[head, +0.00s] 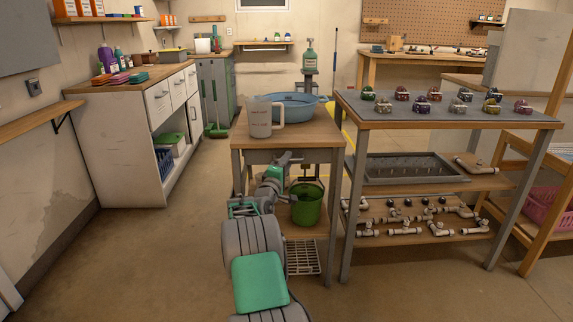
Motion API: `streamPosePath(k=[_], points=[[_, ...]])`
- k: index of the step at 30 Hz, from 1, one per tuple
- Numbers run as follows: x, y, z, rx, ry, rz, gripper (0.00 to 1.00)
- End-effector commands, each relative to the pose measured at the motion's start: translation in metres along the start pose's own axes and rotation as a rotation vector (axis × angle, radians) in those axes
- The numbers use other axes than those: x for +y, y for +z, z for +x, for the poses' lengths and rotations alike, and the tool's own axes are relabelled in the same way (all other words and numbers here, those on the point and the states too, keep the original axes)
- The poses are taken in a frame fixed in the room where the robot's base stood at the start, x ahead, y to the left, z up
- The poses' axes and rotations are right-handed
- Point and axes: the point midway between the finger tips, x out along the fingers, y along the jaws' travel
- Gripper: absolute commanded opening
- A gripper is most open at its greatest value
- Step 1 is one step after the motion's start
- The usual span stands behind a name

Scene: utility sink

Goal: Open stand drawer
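The stand (322,133) is a wood-topped table with grey legs in the middle of the head view. Under its top is a grey front panel (258,157), which looks like the drawer front and appears shut. My grey and green arm stands before the stand and hides part of this panel. What looks like my gripper (243,208) is at the left of the arm, low beside the stand's left front leg, apart from the panel. It is too small to tell whether its fingers are open, and I see nothing held.
A measuring jug (262,120) and a blue basin (292,107) stand on the top. A green bucket (306,207) is on the shelf below. A workbench with valves (450,108) adjoins on the right. Floor is clear to the left, before the white cabinet (125,150).

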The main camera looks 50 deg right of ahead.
Motion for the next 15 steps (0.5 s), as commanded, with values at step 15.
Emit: streamPosePath(k=[15], points=[[-0.0002,-0.0003,-0.0005,0.001,0.0,0.0,0.0]])
